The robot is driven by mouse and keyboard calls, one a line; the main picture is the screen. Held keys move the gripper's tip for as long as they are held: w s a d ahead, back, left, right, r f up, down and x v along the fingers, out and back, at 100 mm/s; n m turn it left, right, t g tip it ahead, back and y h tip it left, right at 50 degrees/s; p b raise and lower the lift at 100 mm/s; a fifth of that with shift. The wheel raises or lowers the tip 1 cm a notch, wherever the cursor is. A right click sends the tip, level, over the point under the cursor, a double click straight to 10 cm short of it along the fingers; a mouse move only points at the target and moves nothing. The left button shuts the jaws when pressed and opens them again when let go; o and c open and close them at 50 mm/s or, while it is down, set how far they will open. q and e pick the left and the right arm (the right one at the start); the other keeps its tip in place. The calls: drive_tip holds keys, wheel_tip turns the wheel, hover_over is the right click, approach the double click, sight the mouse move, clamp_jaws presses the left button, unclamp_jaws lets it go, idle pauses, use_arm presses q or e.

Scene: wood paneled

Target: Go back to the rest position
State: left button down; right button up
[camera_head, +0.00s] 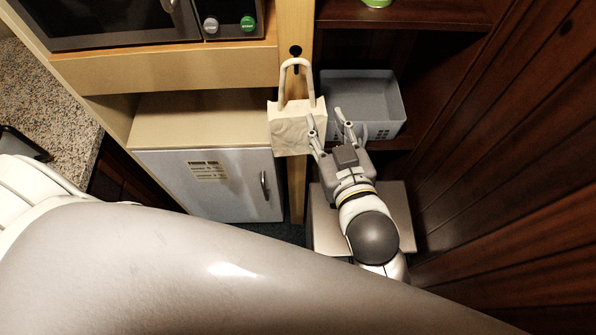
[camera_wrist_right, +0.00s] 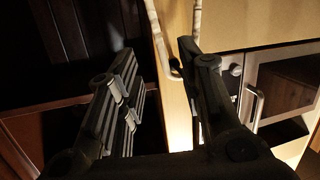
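My right gripper (camera_head: 327,115) is open in the head view, with two fingers spread and nothing seen between them. Its left finger overlaps the right edge of a cream bag (camera_head: 290,130); I cannot tell whether they touch. The bag hangs by its looped handle from a dark hook (camera_head: 295,52) on a wooden post. In the right wrist view my gripper (camera_wrist_right: 158,55) also shows open, with the pale handle (camera_wrist_right: 155,25) beyond the fingers. My left gripper is not in view. A large grey link of mine fills the bottom of the head view.
A grey basket (camera_head: 365,88) sits on a dark shelf behind my right gripper. A grey box (camera_head: 325,225) stands below it. A small white fridge (camera_head: 225,190) and a microwave (camera_head: 120,22) are left of the post. Wood paneling (camera_head: 515,160) closes the right side.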

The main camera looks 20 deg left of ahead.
drive_tip(key=s+d+f+m+g+h, duration=0.2)
drive_tip(key=d+f+h, duration=0.1)
drive_tip(key=d+f, duration=0.4)
drive_tip(key=s+d+f+m+g+h, duration=0.2)
drive_tip(key=d+f+h, duration=0.15)
drive_tip(key=d, duration=0.65)
drive_tip(key=s+d+f+m+g+h, duration=0.2)
drive_tip(key=s+d+f+g, duration=0.45)
drive_tip(key=s+d, duration=0.5)
drive_tip(key=s+f+b+x, duration=0.1)
drive_tip(key=s+b+x, duration=0.15)
drive_tip(key=x, duration=0.85)
drive_tip(key=s+d+b+x, duration=0.1)
drive_tip(key=s+b+x, duration=0.15)
drive_tip(key=x, duration=0.85)
drive_tip(key=s+f+b+x, duration=0.1)
drive_tip(key=s+b+x, duration=0.15)
drive_tip(key=x, duration=0.85)
drive_tip(key=s+d+f+b, duration=0.1)
drive_tip(key=s+f+b, duration=0.2)
drive_tip(key=s+f, duration=0.5)
drive_tip(key=s+d+f+g+b, duration=0.1)
drive_tip(key=s+d+f+b, duration=0.1)
drive_tip(key=s+f, duration=0.7)
drive_tip(key=shift+f+n+b, duration=0.4)
drive_tip(key=shift+f+b, duration=0.5)
drive_tip(key=shift+f, duration=1.45)
